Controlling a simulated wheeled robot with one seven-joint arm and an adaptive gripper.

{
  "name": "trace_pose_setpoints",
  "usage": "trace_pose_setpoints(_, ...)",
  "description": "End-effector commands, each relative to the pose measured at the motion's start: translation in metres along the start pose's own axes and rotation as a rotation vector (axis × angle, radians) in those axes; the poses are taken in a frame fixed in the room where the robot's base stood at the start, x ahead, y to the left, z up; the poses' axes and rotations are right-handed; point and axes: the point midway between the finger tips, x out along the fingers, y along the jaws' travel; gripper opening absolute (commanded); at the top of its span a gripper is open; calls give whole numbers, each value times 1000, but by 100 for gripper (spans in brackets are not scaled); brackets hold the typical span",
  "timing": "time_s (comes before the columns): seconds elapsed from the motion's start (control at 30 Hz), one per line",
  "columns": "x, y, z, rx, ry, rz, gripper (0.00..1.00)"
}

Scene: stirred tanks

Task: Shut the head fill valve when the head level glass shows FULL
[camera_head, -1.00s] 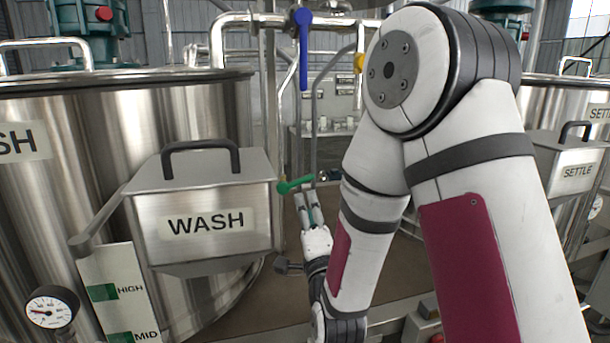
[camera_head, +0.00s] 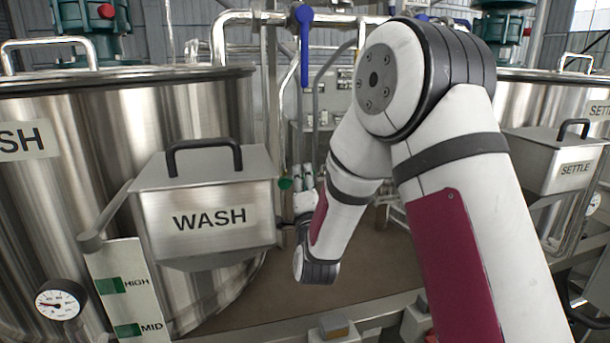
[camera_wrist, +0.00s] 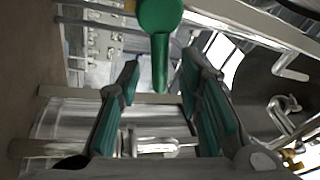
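A green valve lever (camera_wrist: 160,45) hangs between the two teal fingers of my gripper (camera_wrist: 160,82) in the wrist view, with gaps on both sides. My gripper is open around it. In the head view the green lever (camera_head: 285,183) shows as a small round spot beside the WASH box, just left of my gripper (camera_head: 303,186), whose fingertips are small there. A blue valve lever (camera_head: 304,45) hangs down from the upper pipe. I cannot tell which is the head fill valve. No level glass reading FULL can be made out.
The WASH box (camera_head: 205,205) juts from the large steel tank (camera_head: 100,110) at the left. Below it are a scale plate marked HIGH and MID (camera_head: 125,285) and a dial gauge (camera_head: 60,300). A SETTLE box (camera_head: 555,160) is at the right. Pipes stand behind my arm.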

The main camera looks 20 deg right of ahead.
Motion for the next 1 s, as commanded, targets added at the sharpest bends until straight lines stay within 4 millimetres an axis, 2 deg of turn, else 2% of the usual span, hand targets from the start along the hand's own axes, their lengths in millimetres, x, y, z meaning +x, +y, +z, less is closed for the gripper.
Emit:
trace_pose_setpoints(0.2,19,0,0,0,-1,1,33)
trace_pose_setpoints(0.53,22,1,0,0,-1,1,33)
trace_pose_setpoints(0.67,22,1,0,0,-1,1,4)
trace_pose_setpoints(0.7,22,1,0,0,-1,1,0)
trace_pose_setpoints(1.0,22,5,0,50,11,14,0)
